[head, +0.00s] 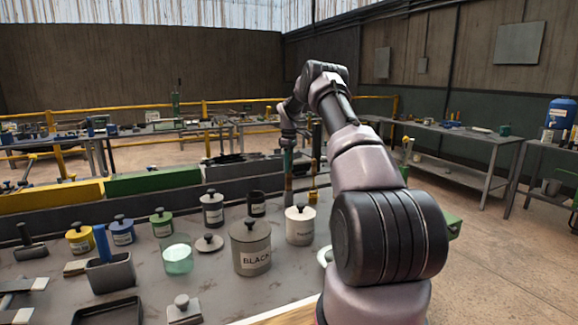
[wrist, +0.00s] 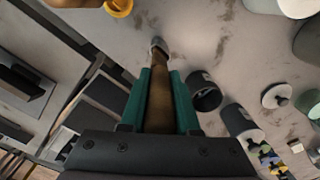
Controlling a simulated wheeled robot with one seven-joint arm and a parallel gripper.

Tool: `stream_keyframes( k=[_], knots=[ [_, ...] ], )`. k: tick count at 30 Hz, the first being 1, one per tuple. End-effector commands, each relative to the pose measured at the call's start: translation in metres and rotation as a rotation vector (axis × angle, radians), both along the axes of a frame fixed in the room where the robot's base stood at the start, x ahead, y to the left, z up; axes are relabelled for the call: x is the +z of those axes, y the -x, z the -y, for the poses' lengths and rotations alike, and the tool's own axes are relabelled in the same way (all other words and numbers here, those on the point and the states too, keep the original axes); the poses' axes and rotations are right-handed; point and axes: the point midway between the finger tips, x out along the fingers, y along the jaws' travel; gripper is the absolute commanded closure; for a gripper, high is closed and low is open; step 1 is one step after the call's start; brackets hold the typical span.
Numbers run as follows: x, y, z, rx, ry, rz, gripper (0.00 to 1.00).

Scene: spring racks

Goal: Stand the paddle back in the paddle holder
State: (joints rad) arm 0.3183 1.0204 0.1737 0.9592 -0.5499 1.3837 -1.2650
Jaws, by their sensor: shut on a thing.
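My gripper (head: 288,160) is beyond the jars on the bench, right of centre in the head view. In the wrist view its two green fingers (wrist: 160,98) are shut on a brown wooden paddle (wrist: 159,100).
A dark jar (wrist: 204,90) stands close right of the fingers in the wrist view. A grey jar marked BLACK (head: 251,255), a white jar (head: 300,226) and a pale green cup (head: 178,257) crowd the bench. A yellow thing (wrist: 119,6) is near the paddle's far end.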

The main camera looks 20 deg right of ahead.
Motion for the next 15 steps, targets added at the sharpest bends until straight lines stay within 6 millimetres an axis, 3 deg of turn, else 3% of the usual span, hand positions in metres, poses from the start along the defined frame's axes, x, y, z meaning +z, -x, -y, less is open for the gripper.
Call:
stream_keyframes(
  k=[15],
  knots=[
    [-0.0109,0.0002,-0.0001,-0.001,0.0,-0.001,1.0]
  ],
)
